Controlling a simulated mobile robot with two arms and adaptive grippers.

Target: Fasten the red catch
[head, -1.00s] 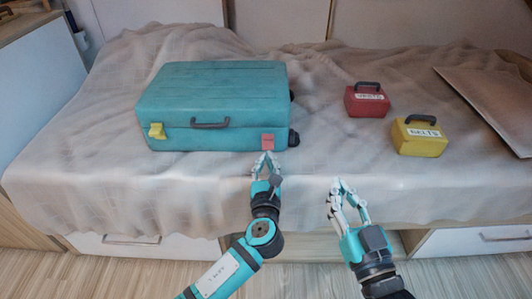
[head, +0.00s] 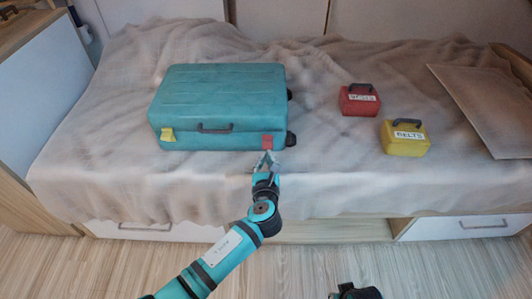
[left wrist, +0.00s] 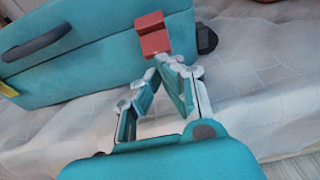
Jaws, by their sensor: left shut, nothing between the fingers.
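The red catch (head: 268,142) is on the front right of the closed teal suitcase (head: 222,92). In the left wrist view, the catch (left wrist: 153,36) shows as a red block with a raised upper part. I cannot tell whether it is fastened. My left gripper (head: 267,155) is just in front of and below the catch. Its fingers meet at the tips with nothing between them; in the left wrist view the fingertips (left wrist: 163,64) overlap the catch's lower edge, and contact is unclear. Of my right gripper, only a dark part (head: 356,292) shows at the bottom edge; its fingers are hidden.
The suitcase also has a yellow catch (head: 168,134) and a dark handle (head: 214,129). A red case (head: 358,105) and a yellow case labelled BELTS (head: 404,143) stand to the right. A flat board (head: 490,105) lies at the far right.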

